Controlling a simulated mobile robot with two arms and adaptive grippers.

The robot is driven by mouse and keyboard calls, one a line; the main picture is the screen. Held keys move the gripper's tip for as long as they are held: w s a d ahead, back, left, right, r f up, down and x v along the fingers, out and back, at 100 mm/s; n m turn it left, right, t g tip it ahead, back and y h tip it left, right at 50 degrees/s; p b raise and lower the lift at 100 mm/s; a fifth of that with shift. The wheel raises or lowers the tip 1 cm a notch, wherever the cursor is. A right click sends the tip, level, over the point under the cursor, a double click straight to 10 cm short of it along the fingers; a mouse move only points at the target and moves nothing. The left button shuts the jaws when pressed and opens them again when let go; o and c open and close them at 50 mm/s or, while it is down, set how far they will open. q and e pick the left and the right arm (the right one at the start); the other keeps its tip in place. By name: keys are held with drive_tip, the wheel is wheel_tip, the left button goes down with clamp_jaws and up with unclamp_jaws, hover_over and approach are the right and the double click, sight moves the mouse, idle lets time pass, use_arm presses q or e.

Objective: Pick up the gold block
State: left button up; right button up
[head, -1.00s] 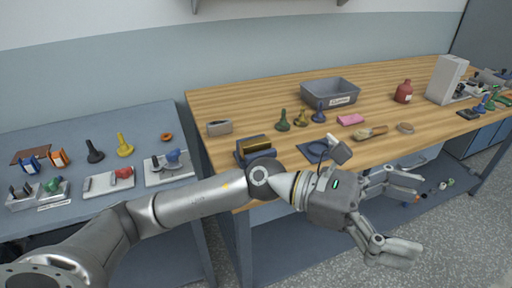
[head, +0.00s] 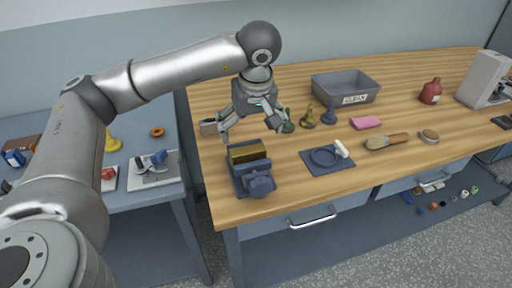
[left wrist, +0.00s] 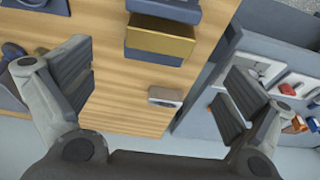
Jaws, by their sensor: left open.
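The gold block (head: 248,153) is a brass-coloured bar seated in a dark blue holder (head: 240,184) near the left front of the wooden bench. In the left wrist view the gold block (left wrist: 160,40) lies near the top middle, with part of the blue holder (left wrist: 170,9) beyond it. My left gripper (head: 250,129) is open and empty, pointing down above and slightly behind the gold block. In the left wrist view its fingers (left wrist: 154,85) are spread wide, and the block shows beyond the gap between them. My right gripper is not in view.
A small grey-beige block (head: 208,127) stands left of the gripper. Green (head: 288,122), brass and blue pawn-like pieces stand at its right. A blue mat (head: 318,165), pink block (head: 366,122), brush and grey bin (head: 345,78) lie further right. A lower blue table is at left.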

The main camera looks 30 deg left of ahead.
use_arm(q)
hover_over(248, 149)
drive_tip(key=s+d, duration=0.1)
drive_tip(key=s, duration=0.1)
wheel_tip(248, 149, down, 4)
drive_tip(key=shift+f+p, duration=0.15)
drive_tip(key=shift+p, duration=0.15)
drive_tip(key=shift+w+f, duration=0.1)
drive_tip(key=shift+f, duration=0.15)
drive_tip(key=p+x, duration=0.1)
drive_tip(key=x, duration=0.3)
drive_tip(key=shift+w+a+f+p, duration=0.1)
drive_tip(key=shift+w+p, duration=0.25)
drive_tip(key=shift+w, duration=0.05)
drive_tip(key=shift+w+a+f, duration=0.1)
drive_tip(key=shift+f, duration=0.25)
drive_tip(key=shift+c, duration=0.3)
drive_tip(key=c, duration=1.7)
drive_tip(key=shift+r, duration=0.2)
drive_tip(key=shift+c, duration=0.9)
drive_tip(key=shift+w, duration=0.1)
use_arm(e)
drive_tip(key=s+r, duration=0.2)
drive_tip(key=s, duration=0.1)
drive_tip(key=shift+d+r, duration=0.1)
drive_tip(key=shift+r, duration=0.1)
